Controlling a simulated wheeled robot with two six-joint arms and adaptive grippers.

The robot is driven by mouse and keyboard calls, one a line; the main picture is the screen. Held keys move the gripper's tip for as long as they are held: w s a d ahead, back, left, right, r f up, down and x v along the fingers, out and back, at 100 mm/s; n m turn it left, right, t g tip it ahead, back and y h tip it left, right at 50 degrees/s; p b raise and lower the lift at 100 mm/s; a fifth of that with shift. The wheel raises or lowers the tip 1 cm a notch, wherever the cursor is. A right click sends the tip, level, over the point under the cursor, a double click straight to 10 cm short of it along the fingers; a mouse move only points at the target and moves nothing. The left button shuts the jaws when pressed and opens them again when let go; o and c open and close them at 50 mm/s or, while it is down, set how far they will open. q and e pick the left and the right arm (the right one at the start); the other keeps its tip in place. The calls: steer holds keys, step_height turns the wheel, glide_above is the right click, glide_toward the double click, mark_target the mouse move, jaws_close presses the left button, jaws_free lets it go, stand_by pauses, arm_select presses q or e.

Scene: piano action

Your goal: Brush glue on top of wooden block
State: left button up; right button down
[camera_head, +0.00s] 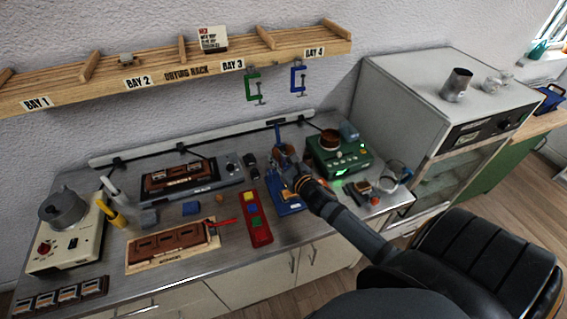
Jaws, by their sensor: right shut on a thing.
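My right gripper (288,164) is over the workbench, in front of a blue upright tool (277,130) with a bar across its top. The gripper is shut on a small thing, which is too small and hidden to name. A blue base (290,206) stands just below and in front of the gripper. A brown pot (330,139) sits on a green device (341,160) to the right of the gripper. I cannot make out a brush or a glued surface. No wooden block can be told for certain near the gripper. My left gripper is not in view.
A red tray (262,238) with coloured pieces lies left of the blue base. A wooden board (137,265) carries brown parts, with a red-handled tool (222,222) beside them. A cream machine (45,258) stands far left. A drying rack (170,90) hangs above; a white oven (400,100) stands right.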

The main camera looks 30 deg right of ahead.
stand_by(0.3)
steer(key=shift+f+b, duration=2.4)
steer(key=shift+f, duration=0.5)
steer(key=shift+f+b, duration=0.55)
steer(key=shift+f, duration=0.1)
steer(key=shift+s+d+f+b, duration=0.15)
steer(key=shift+d+b, duration=0.2)
steer(key=shift+b, duration=0.2)
steer(key=shift+s+d+f+b, duration=0.1)
steer(key=shift+d+b, duration=0.2)
steer(key=shift+b, duration=0.2)
steer(key=shift+d+r, duration=0.25)
